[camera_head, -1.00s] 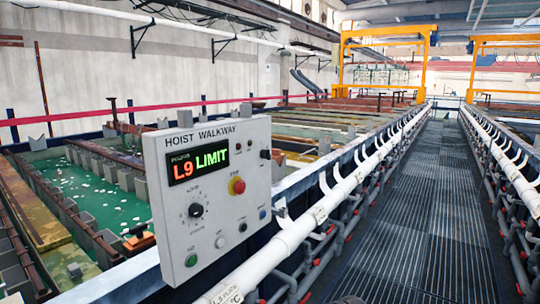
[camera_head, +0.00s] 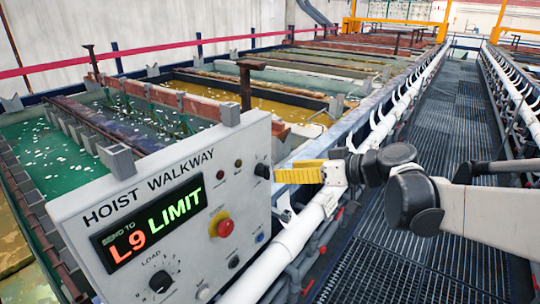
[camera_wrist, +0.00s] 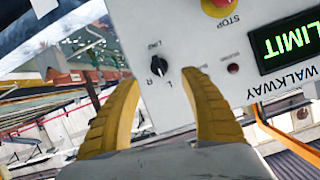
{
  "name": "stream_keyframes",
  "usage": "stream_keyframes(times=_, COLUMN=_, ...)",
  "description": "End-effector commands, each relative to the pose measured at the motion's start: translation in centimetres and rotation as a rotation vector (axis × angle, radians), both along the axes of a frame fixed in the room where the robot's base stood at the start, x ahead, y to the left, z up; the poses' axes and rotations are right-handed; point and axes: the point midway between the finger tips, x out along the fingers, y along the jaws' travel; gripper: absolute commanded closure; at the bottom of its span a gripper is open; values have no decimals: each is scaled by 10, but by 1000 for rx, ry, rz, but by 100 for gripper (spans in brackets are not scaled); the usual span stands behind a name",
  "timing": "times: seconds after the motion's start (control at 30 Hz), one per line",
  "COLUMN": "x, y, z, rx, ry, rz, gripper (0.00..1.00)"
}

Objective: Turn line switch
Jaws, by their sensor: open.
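The line switch (camera_head: 262,170) is a small black knob on the right edge of the grey hoist walkway panel (camera_head: 92,187). In the wrist view the line switch (camera_wrist: 159,66) shows close up, with "LINE" and "R" printed near it. My gripper (camera_head: 277,174) has yellow fingers and points left at the knob. In the wrist view my gripper (camera_wrist: 159,78) has its fingers spread, with the knob between the tips in the picture. Whether the fingers touch the knob I cannot tell. The display (camera_head: 150,222) reads "SEND TO L9 LIMIT".
A red stop button (camera_head: 224,227) on a yellow base, a load dial (camera_head: 160,282) and smaller buttons share the panel. Tanks (camera_head: 215,97) lie behind it. A white pipe (camera_head: 300,232) runs along the grated walkway (camera_head: 445,140), which is clear.

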Motion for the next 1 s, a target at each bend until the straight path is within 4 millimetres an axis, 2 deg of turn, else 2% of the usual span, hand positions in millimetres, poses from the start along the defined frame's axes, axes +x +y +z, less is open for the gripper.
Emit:
stream_keyframes(times=0.2, x=25, y=35, z=-19, rx=0, ry=2, rz=3, gripper=48)
stream_keyframes(times=0.4, x=41, y=55, z=-28, rx=-1, ry=1, rz=1, gripper=48)
stream_keyframes(times=0.8, x=45, y=61, z=-31, rx=-1, ry=3, rz=-1, gripper=48)
stream_keyframes(times=0.87, x=45, y=61, z=-31, rx=-1, ry=2, rz=-1, gripper=65)
stream_keyframes(times=0.9, x=45, y=61, z=-31, rx=-1, ry=2, rz=-1, gripper=77)
stream_keyframes(times=0.97, x=45, y=61, z=-31, rx=-1, ry=2, rz=-1, gripper=95)
stream_keyframes(times=1.0, x=45, y=61, z=-31, rx=-1, ry=2, rz=-1, gripper=100)
